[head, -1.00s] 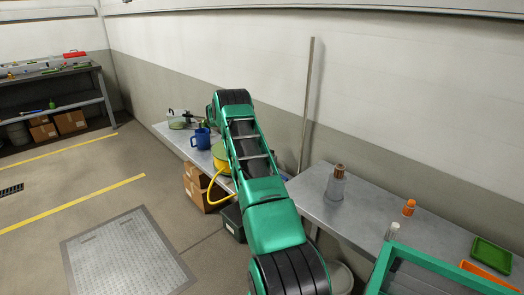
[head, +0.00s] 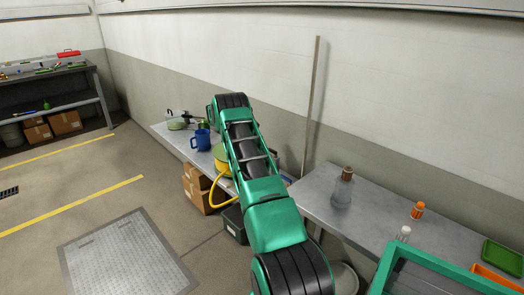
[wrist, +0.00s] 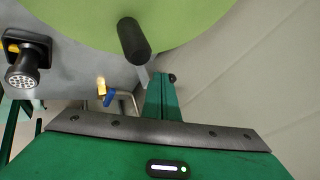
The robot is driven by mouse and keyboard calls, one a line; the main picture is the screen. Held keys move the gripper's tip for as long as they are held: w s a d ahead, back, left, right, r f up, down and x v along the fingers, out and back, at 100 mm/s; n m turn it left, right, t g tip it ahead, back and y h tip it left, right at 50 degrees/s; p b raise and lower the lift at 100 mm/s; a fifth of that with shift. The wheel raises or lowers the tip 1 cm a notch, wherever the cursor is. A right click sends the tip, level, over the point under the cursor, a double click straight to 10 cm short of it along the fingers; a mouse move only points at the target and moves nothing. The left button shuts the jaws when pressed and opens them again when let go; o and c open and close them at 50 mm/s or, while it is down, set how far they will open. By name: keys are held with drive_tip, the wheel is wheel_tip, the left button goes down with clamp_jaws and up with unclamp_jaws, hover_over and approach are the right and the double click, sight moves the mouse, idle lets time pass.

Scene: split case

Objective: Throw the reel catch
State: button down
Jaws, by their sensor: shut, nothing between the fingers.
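The hose reel shows in the wrist view as a large light-green disc (wrist: 220,18) across the top, with a black cylindrical handle (wrist: 134,40) standing out from it. In the head view only a yellow-green part of the reel (head: 220,161) shows on the far bench, with its yellow hose (head: 213,191) hanging down; my arm covers the rest. My gripper (wrist: 165,82) is shut and empty, its green fingers just below the disc, right of the handle. A small dark knob shows at the fingertips; I cannot tell whether it is the catch or touches them.
A black spray nozzle (wrist: 22,62) and a brass tap with a blue lever (wrist: 105,93) lie left of my fingers. A blue mug (head: 201,139) stands on the far bench, cartons (head: 198,187) below it. A bottle (head: 342,188) stands on the near bench. The left floor is open.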

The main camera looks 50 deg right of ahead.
drive_tip(key=shift+d, duration=0.3)
idle(0.4)
drive_tip(key=w+a+r, duration=0.5)
drive_tip(key=a+r, duration=0.3)
drive_tip(key=shift+w+a, duration=0.15)
drive_tip(key=shift+w, duration=0.25)
